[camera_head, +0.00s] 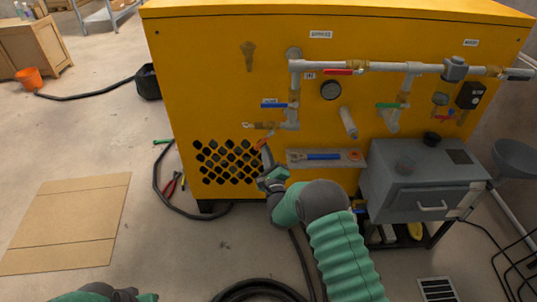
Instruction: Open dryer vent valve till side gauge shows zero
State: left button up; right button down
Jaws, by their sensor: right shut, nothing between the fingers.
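The yellow dryer cabinet (215,75) carries grey pipework with several lever valves. A blue lever (274,105) lies level at the left pipe, above a brass outlet (262,125). A red lever (342,72) lies along the top pipe, and a green lever (388,106) is at the right branch. A round dark gauge (331,90) sits below the red lever; its reading is too small to tell. A smaller gauge (440,98) is farther right. My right gripper (266,155) is shut and empty, below the brass outlet. My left gripper (146,297) is partly cut off at the bottom edge.
A shelf (300,157) with a blue-handled tool is right of my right gripper. A grey metal box (410,195) stands at the right. Black hoses (165,190) and red-handled pliers (172,185) lie on the floor. Cardboard (70,225) lies at left.

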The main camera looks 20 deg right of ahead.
aim_at(258, 145)
pick_arm(q)
jog(key=shift+f, duration=0.1)
pick_arm(e)
jog(key=shift+a+m, duration=0.15)
jog(key=shift+m, duration=0.15)
pick_arm(q)
jog(key=shift+b+x, duration=0.85)
jog(key=shift+b, duration=0.1)
pick_arm(e)
jog(key=shift+w+a+r+m+t+h, duration=0.15)
jog(key=shift+a+r+m+h, duration=0.2)
jog(key=shift+m, duration=0.55)
jog(key=shift+w+a+r+m+t+h, duration=0.15)
jog(key=shift+a+m, duration=0.25)
jog(key=shift+m, duration=0.5)
jog(key=shift+w+a+r+m+h, duration=0.1)
jog(key=shift+a+r+m+h, duration=0.25)
jog(key=shift+m, duration=0.55)
pick_arm(q)
jog(key=shift+s, duration=0.2)
pick_arm(e)
jog(key=shift+a, duration=0.1)
pick_arm(q)
jog(key=shift+f, duration=0.1)
pick_arm(e)
jog(key=shift+f, duration=0.1)
